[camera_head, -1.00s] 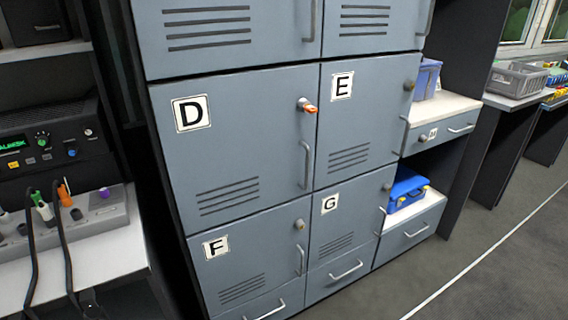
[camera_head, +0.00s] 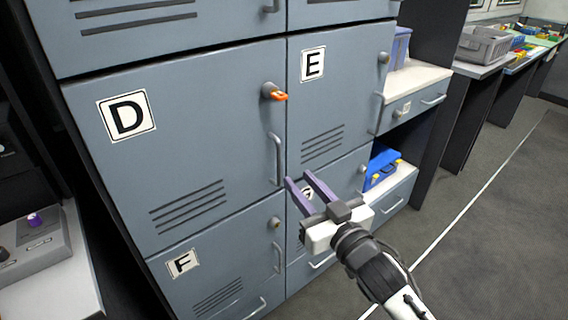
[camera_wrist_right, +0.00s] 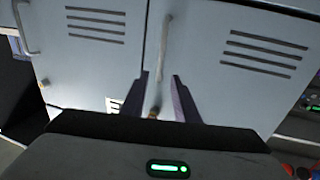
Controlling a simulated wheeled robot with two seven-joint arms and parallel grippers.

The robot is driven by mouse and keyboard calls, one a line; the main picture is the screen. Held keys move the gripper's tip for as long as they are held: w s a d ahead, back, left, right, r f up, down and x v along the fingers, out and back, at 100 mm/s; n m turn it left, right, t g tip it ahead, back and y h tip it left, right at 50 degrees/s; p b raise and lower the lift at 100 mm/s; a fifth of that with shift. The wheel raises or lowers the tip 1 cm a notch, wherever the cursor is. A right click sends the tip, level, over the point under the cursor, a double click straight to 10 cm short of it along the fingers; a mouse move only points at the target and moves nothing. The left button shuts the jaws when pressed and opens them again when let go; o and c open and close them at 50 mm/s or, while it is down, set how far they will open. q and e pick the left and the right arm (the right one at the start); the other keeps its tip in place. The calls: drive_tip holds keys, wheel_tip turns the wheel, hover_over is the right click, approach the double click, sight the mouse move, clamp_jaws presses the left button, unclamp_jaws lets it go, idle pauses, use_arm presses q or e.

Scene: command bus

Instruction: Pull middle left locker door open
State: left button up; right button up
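The middle left locker door, labelled D (camera_head: 205,130), is closed and flush with its neighbours. Its vertical bar handle (camera_head: 278,160) is on its right side, below a lock with an orange key (camera_head: 275,92). My right gripper (camera_head: 299,177) is open and empty, its two purple fingers pointing at the lockers just right of the handle's lower end. In the right wrist view, a vertical handle (camera_wrist_right: 166,45) appears beyond and between the open fingertips (camera_wrist_right: 158,78). I cannot tell whether they touch it. My left gripper is not in view.
Door E (camera_head: 345,110) is to the right and door F (camera_head: 215,265) below, both closed with protruding handles. A blue case (camera_head: 382,165) sits on an open shelf at right. A grey device (camera_head: 35,245) stands on a counter at left. The floor at right is clear.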

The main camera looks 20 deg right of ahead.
sight(279, 158)
drive_tip(key=w, duration=0.3)
drive_tip(key=w+a, duration=0.1)
drive_tip(key=w, duration=0.4)
drive_tip(key=shift+w+a+f, duration=0.1)
drive_tip(key=shift+w+a, duration=0.1)
drive_tip(key=shift+w, duration=0.1)
clamp_jaws()
